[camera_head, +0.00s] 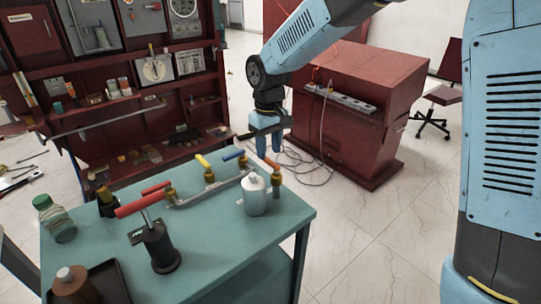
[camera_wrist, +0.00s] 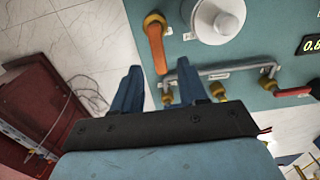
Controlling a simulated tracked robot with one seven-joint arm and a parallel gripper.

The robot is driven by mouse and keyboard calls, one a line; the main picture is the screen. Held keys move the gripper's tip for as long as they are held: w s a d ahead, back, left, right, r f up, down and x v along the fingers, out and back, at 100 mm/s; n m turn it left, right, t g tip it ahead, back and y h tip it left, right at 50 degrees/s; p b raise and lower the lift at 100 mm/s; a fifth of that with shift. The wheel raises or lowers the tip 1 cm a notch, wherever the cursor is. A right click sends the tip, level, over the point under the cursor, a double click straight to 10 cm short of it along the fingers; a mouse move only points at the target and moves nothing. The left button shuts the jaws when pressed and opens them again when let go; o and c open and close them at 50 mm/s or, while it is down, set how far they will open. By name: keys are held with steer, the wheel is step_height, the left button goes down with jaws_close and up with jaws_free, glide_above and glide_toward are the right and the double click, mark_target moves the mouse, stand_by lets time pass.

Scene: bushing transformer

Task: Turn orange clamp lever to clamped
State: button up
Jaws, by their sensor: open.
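An orange lever (camera_head: 272,164) stands on a brass-coloured fitting at the far right edge of the teal table (camera_head: 215,270). In the wrist view the orange lever (camera_wrist: 156,46) points toward my gripper, its free end near the gap between the fingertips. My gripper (camera_head: 266,137) hangs above and just beyond the lever, fingers down. In the wrist view my gripper (camera_wrist: 158,72) is open with two blue fingers and nothing held. I cannot tell whether the lever's end is between the fingers or below them.
A silver-white canister (camera_head: 255,196) stands close to the lever. A blue lever (camera_head: 233,155), a yellow lever (camera_head: 202,160) and a red lever (camera_head: 156,188) sit along a pipe. A black stand (camera_head: 160,249) with a long red handle is nearer. A red cabinet (camera_head: 345,105) stands beyond.

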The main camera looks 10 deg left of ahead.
mark_target(271, 165)
steer(key=shift+f, duration=1.4)
steer(key=shift+c, duration=0.4)
jaws_close()
steer(key=shift+d, duration=0.15)
